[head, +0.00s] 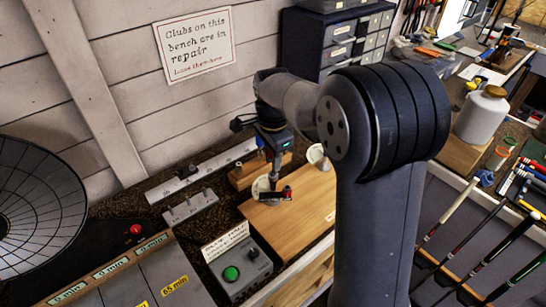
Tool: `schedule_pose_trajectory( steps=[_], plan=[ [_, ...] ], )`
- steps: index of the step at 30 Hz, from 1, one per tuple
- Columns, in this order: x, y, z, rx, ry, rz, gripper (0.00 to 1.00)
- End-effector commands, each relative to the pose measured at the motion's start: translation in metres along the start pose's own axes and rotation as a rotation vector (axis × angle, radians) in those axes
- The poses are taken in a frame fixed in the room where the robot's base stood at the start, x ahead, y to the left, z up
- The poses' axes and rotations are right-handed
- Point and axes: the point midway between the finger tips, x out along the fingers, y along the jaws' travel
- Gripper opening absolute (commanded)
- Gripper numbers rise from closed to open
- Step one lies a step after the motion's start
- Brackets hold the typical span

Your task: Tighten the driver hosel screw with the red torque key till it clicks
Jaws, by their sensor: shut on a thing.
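My gripper (275,178) points down over the wooden block on the bench, left of my arm. It is shut on a small red and dark thing, which looks like the red torque key (287,190); the fingers hide part of it. A pale rounded thing (261,188), possibly a club head, sits just left of the fingers. Another pale rounded thing (316,154) is to the right, partly behind my arm. The driver's hosel screw is too small or hidden, and I cannot tell whether the key touches it.
A wooden board (290,228) lies in front of the gripper. A grey box with a green button (240,270) is nearer. Dark drawers (345,40) stand behind. Right are a white jug (483,115) and several club shafts (468,228).

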Motion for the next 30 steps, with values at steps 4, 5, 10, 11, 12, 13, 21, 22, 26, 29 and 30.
schedule_pose_trajectory(
  steps=[4, 5, 10, 11, 12, 13, 21, 22, 26, 29, 30],
  plan=[
    [0.0007, 0.0003, 0.0, 0.103, 0.0, 0.001, 0.0],
    [0.0007, 0.0003, 0.0, 0.113, 0.0, 0.001, 0.0],
    [0.0008, 0.0003, 0.0, 0.122, 0.0, 0.002, 0.0],
    [0.0009, 0.0003, 0.0, 0.122, 0.0, 0.002, 0.0],
    [0.0009, 0.0003, 0.0001, 0.122, 0.0, 0.002, 0.0],
    [0.0009, 0.0003, 0.0001, 0.122, 0.0, 0.002, 0.0],
    [0.0012, 0.0004, 0.0001, 0.316, 0.0, 0.002, 0.0],
    [0.0013, 0.0004, 0.0, 0.352, 0.0, 0.002, 0.0],
    [0.0015, 0.0004, 0.0001, 0.497, 0.0, 0.002, 0.0],
    [0.0017, 0.0005, 0.0, 0.578, 0.0, 0.002, 0.0],
    [0.0017, 0.0005, 0.0001, 0.599, 0.0, 0.002, 0.0]
  ],
)
